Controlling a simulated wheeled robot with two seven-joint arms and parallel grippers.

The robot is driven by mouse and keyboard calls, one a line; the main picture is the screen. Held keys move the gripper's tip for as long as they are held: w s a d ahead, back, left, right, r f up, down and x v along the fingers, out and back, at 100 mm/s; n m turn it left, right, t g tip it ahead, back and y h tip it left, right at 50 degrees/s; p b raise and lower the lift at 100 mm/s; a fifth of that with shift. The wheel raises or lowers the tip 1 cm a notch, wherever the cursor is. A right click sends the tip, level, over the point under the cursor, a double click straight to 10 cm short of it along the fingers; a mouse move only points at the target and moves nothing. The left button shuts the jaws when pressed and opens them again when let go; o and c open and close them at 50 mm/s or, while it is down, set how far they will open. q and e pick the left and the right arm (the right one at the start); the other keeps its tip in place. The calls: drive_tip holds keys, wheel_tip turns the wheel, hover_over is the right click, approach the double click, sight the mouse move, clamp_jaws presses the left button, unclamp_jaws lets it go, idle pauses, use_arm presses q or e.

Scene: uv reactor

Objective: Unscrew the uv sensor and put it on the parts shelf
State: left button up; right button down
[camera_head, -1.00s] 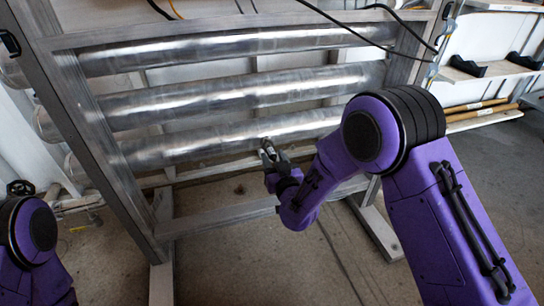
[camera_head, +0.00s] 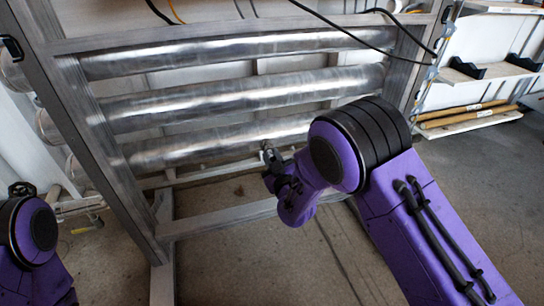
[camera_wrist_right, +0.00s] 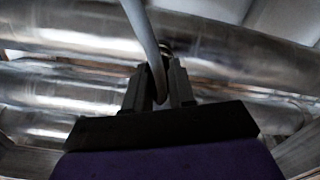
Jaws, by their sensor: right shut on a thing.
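My right gripper (camera_head: 268,160) is at the lowest of the shiny metal reactor tubes (camera_head: 220,140), near its right half. In the right wrist view the two dark fingers (camera_wrist_right: 160,85) are shut on a small piece at the tube, the uv sensor (camera_wrist_right: 165,47). Most of the sensor is hidden between the fingers. A grey cable (camera_wrist_right: 143,30) runs down across it in that view. In the head view the sensor is too small to make out well. My left gripper is out of view; only part of my left arm shows at the lower left.
A grey metal frame (camera_head: 85,130) surrounds the stacked tubes. Shelves stand at the right: an upper one (camera_head: 490,70) with black holders and a lower one (camera_head: 470,122) with wooden-coloured rods. Black cables hang across the top. The floor below the frame is clear.

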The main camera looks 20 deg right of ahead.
drive_tip(key=shift+n, duration=0.5)
drive_tip(key=shift+a+n, duration=0.1)
drive_tip(key=shift+n, duration=2)
drive_tip(key=shift+r+n, duration=0.2)
drive_tip(key=shift+n, duration=0.3)
